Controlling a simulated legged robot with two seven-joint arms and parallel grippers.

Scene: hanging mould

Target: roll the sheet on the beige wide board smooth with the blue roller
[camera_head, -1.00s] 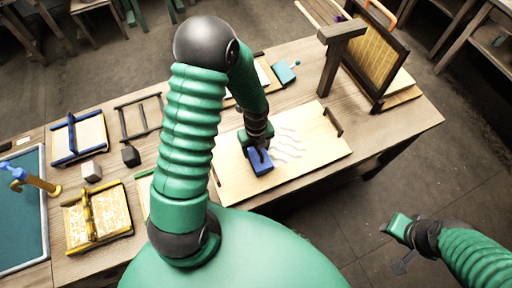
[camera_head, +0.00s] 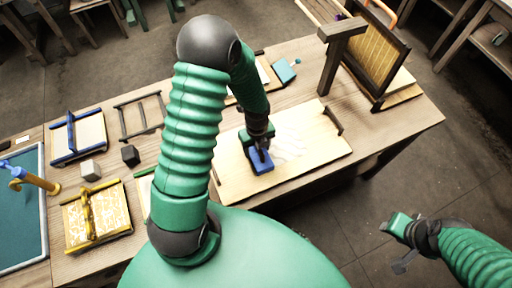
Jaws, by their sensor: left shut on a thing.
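The beige wide board (camera_head: 310,155) lies on the table in front of me, with a dark handle at its right end. A pale sheet (camera_head: 289,141) with faint wavy wrinkles lies on it, and its left part is hidden by my arm and gripper. My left gripper (camera_head: 259,147) is shut on the blue roller (camera_head: 262,162), which rests at the left part of the board beside the wrinkles. Whether the roller touches the sheet I cannot tell. My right gripper (camera_head: 396,226) hangs out past the table's front edge, away from the board; its finger opening is not clear.
A brown wooden post stand (camera_head: 332,70) and a framed screen (camera_head: 375,50) stand behind the board's right end. A teal block (camera_head: 285,70) lies behind it. Left are a yellow-framed tray (camera_head: 98,216), a blue-framed tray (camera_head: 78,138) and small cubes. Table right of the board is clear.

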